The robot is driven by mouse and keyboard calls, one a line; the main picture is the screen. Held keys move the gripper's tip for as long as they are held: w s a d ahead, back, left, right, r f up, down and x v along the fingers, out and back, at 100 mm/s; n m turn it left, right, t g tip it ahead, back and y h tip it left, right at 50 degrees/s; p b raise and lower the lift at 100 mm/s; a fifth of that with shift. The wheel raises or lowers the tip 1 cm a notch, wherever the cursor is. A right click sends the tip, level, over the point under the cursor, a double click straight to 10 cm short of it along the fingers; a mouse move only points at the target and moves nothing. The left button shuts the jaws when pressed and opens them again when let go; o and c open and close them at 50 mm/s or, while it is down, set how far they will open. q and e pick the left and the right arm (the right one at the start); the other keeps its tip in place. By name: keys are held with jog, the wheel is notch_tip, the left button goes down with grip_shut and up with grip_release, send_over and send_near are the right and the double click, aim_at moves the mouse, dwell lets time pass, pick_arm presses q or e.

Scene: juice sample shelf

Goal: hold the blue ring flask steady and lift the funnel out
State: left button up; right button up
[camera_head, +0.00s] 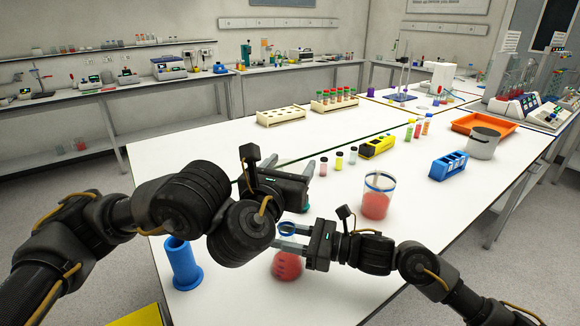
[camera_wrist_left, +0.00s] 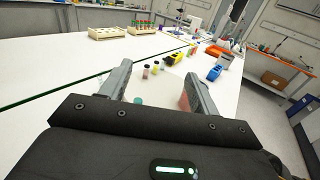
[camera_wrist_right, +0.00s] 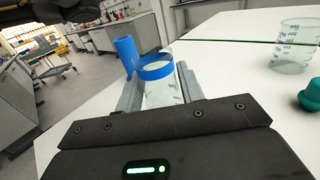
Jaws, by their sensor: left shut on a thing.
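The blue ring flask (camera_head: 287,266) holds red liquid and stands at the table's near side, its blue ring (camera_wrist_right: 155,69) around the top. My right gripper (camera_head: 284,237) has its fingers on either side of the flask's neck, close against the glass. The flask looks upright. My left gripper (camera_head: 308,186) is above and beyond the flask, its fingers set wide around something that barely shows, which I take to be the clear funnel. The fingers show apart in the left wrist view (camera_wrist_left: 157,90).
A beaker with red liquid (camera_head: 376,204) stands right of the flask. A blue cylinder (camera_head: 182,265) stands to its left. A teal rounded thing (camera_wrist_right: 312,96) is on the table near the beaker. Small vials, a yellow rack (camera_head: 377,146) and a blue rack (camera_head: 448,166) stand farther back.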

jog(key=o, duration=0.5)
jog(key=shift+d, duration=0.15)
